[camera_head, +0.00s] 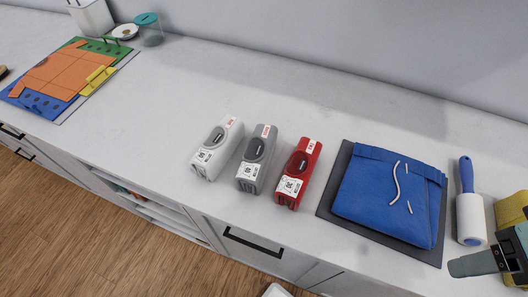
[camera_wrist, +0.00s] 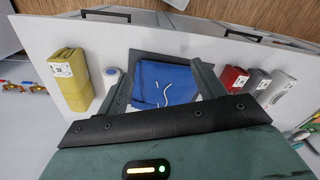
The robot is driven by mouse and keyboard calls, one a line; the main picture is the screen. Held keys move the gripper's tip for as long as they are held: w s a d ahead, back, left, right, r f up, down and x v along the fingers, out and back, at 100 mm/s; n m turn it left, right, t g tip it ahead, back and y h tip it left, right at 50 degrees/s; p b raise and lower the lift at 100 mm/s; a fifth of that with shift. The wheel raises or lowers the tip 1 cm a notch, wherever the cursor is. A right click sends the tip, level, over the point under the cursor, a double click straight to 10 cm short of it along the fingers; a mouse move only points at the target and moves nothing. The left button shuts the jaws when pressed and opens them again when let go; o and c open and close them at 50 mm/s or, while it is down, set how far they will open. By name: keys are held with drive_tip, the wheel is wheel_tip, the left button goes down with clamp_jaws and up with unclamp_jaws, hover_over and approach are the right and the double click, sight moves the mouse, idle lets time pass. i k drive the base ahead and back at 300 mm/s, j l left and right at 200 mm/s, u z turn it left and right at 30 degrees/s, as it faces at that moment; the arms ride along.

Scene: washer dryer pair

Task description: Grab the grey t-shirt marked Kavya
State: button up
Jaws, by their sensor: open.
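A grey bundle (camera_head: 257,160), perhaps the grey t-shirt, lies on the counter between a white bundle (camera_head: 217,150) and a red bundle (camera_head: 298,173). It has a dark oval mark and a white tag; I cannot read a name on it. In the wrist view the grey bundle (camera_wrist: 258,82) is right of the red one, outside my fingers. My gripper (camera_wrist: 164,85) is open and empty, its fingers framing the blue garment below in that view. In the head view my gripper (camera_head: 474,264) is at the lower right, well right of the grey bundle.
A folded blue garment (camera_head: 380,196) with white cords lies on a dark mat (camera_head: 337,178). Right of it are a lint roller (camera_head: 470,216) and a yellow object (camera_head: 510,210). An orange and blue board (camera_head: 60,75) is far left. The counter behind the bundles is clear.

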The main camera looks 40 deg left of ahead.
sight(256, 157)
drive_tip(key=k+j+z, duration=0.3)
drive_tip(key=k+j, duration=0.3)
drive_tip(key=k+j+z, duration=0.3)
drive_tip(key=k+j, duration=0.4)
drive_tip(key=k+j+z, duration=0.15)
drive_tip(key=j, duration=0.2)
drive_tip(key=j+z, duration=0.15)
drive_tip(key=j, duration=0.25)
drive_tip(key=k+j+z, duration=0.1)
drive_tip(key=j+z, duration=0.15)
drive_tip(key=j, duration=0.55)
